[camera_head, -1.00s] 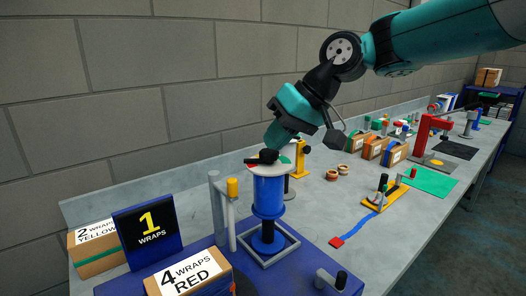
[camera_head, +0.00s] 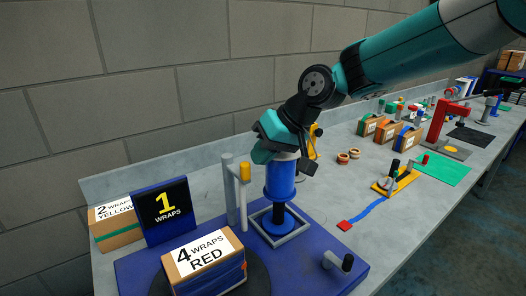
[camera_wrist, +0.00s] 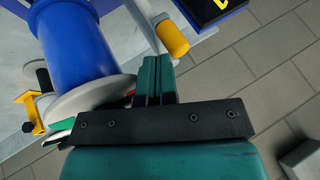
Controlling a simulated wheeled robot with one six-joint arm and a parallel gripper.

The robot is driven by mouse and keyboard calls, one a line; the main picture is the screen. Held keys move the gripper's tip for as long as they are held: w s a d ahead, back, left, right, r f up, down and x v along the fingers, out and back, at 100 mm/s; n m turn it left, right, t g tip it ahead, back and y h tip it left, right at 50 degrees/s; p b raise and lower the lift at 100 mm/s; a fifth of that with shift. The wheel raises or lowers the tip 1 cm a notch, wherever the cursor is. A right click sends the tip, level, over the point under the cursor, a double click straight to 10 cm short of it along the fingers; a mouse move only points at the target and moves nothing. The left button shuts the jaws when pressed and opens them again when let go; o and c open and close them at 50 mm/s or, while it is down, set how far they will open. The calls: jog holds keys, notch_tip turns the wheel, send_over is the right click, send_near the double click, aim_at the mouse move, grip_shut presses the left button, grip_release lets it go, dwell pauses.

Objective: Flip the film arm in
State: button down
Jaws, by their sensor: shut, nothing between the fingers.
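The film arm shows as grey posts (camera_head: 229,192) with a yellow handle (camera_head: 244,173), left of the blue film roll (camera_head: 280,182). In the wrist view the yellow handle (camera_wrist: 171,39) is beyond and to the right of my fingertips, with a visible gap. My gripper (camera_head: 263,152) is shut and empty, beside the top of the roll, partly hiding it. In the wrist view my shut teal fingers (camera_wrist: 154,68) are beside the roll's pale end disc (camera_wrist: 92,101). A box marked "4 wraps red" (camera_head: 203,257) sits on a dark round turntable (camera_head: 258,284).
A "1 wraps" sign (camera_head: 165,208) and a "2 wraps yellow" box (camera_head: 117,223) stand at the left. Several boxes and fixtures line the bench farther right.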

jog(key=shift+s+a, duration=0.1)
jog(key=shift+s+a+m+b, duration=0.2)
jog(key=shift+m+b, duration=0.1)
jog(key=shift+m, duration=0.1)
